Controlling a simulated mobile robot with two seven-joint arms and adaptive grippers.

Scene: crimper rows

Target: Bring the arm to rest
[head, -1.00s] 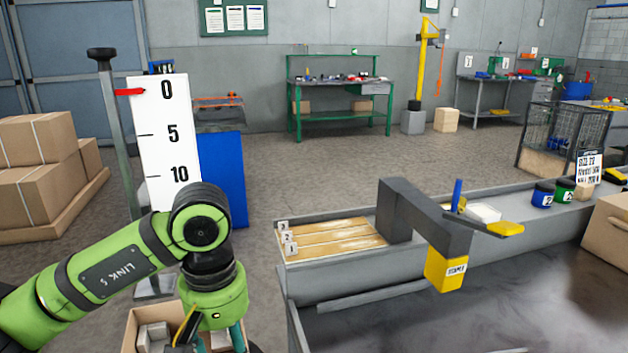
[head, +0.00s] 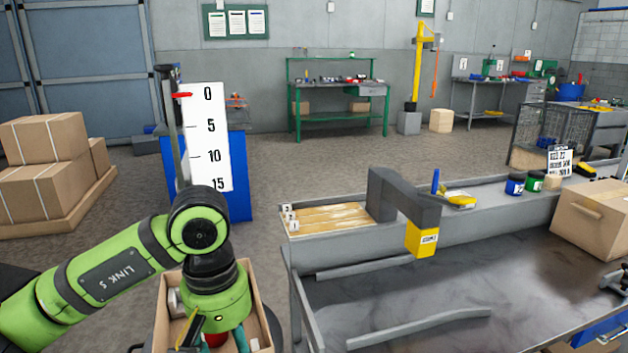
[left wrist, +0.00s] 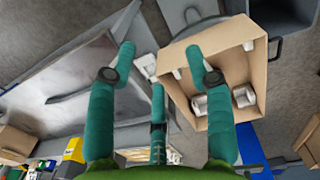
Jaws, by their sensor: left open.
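My left arm, green with dark joints, comes in from the left in the head view. My left gripper (head: 212,342) points down at the bottom of that view, partly cut off by the frame. In the left wrist view its teal fingers (left wrist: 160,62) are spread open, with nothing seen between them. An open cardboard box (left wrist: 255,62) lies below and beyond the fingers, with pale grey pieces (left wrist: 243,96) in it. The same box (head: 257,318) shows around the gripper in the head view. I cannot tell the gripper's height above it. My right gripper is not in view.
A grey workbench (head: 470,275) fills the lower right, with a yellow-tipped stamp arm (head: 422,238) and a closed carton (head: 595,218). A white scale board (head: 207,135) stands behind my arm. Cartons (head: 40,185) are stacked at left. Open floor lies between.

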